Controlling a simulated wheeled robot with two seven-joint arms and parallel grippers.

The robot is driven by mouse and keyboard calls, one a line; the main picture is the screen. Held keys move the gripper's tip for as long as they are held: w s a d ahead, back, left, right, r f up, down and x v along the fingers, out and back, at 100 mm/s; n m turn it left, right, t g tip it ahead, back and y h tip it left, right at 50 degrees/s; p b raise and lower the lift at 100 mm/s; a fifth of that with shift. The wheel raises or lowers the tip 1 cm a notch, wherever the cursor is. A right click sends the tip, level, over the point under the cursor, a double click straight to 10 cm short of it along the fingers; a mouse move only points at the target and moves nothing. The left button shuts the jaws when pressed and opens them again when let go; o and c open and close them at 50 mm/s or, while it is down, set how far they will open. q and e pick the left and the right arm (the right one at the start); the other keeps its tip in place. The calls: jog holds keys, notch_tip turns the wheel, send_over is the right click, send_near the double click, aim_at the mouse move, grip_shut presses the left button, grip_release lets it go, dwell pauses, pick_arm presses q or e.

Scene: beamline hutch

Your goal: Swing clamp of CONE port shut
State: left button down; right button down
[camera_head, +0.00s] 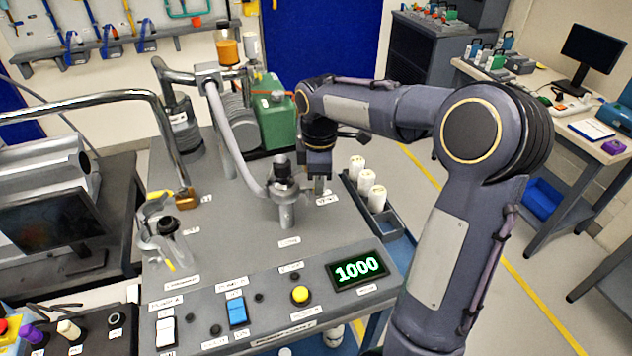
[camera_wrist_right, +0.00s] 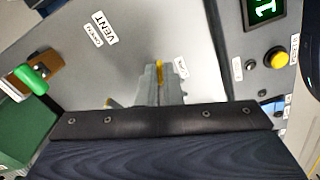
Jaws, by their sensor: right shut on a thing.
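A grey port (camera_head: 285,212) with a hose joined to it and a dark knob on top stands mid-deck. Its label is too small to read, so I cannot tell if it is the CONE port. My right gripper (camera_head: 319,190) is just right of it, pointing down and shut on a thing. In the right wrist view its fingers (camera_wrist_right: 158,88) close around a narrow yellow piece (camera_wrist_right: 159,70), perhaps a clamp's lever; most of it is hidden. A second port has a silver clamp (camera_head: 153,222) standing open, with a yellow tab. My left gripper is not in view.
A green canister (camera_head: 274,122) stands behind the ports. White cylinders in a dark tray (camera_head: 388,222) are right of the gripper. A chrome pipe (camera_head: 90,103) crosses from the left. The front panel has a yellow button (camera_head: 300,294) and a display (camera_head: 357,269) reading 1000.

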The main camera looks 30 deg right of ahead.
jog(key=shift+w+d+n+p, duration=0.3)
jog(key=shift+w+n+p, duration=0.2)
jog(key=shift+w+n, duration=0.15)
jog(key=shift+w+d+n+p, duration=0.25)
jog(key=shift+w+n+p, duration=0.2)
jog(key=shift+w+n, duration=0.2)
jog(key=shift+w+d+n+p, duration=0.3)
jog(key=shift+w+n+p, duration=0.25)
jog(key=shift+n, duration=0.15)
jog(key=c, duration=1.6)
grip_release()
notch_tip(320, 180, up, 8)
jog(key=shift+f, duration=0.1)
